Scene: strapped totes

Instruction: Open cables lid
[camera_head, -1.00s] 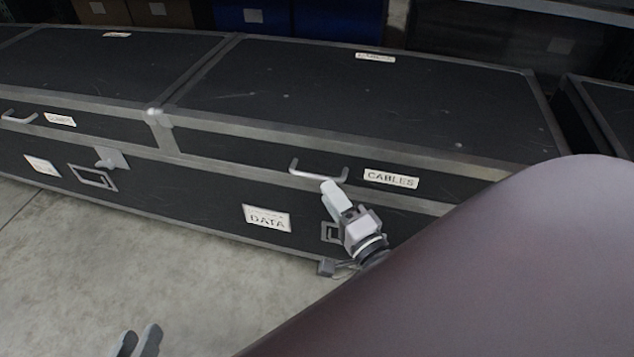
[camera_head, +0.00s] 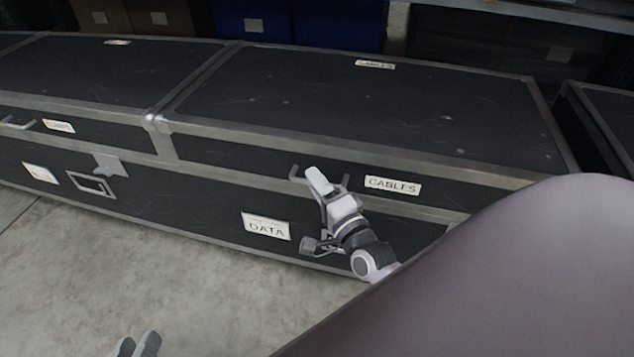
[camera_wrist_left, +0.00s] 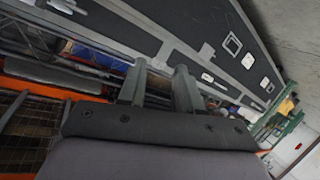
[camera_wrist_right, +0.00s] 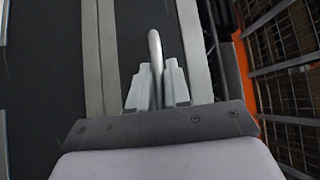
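The cables lid (camera_head: 360,110) is the black, grey-edged top of the middle case, with a CABLES label (camera_head: 393,187) on its front and another on top. It lies closed on the case. Its pale bar handle (camera_head: 296,172) is on the lid's front, partly hidden by my right gripper (camera_head: 318,180). In the right wrist view, the handle (camera_wrist_right: 155,45) runs between the fingers of my right gripper (camera_wrist_right: 157,88), which look closed in on it from both sides. My left gripper (camera_head: 136,346) is at the bottom edge, open and empty in the left wrist view (camera_wrist_left: 158,85), away from the lid.
A similar closed case (camera_head: 80,75) adjoins on the left, with its own handle. Another case (camera_head: 610,115) stands at the right. Blue and brown boxes (camera_head: 255,18) are on shelving behind. Bare concrete floor (camera_head: 180,270) lies in front. My arm covers the lower right.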

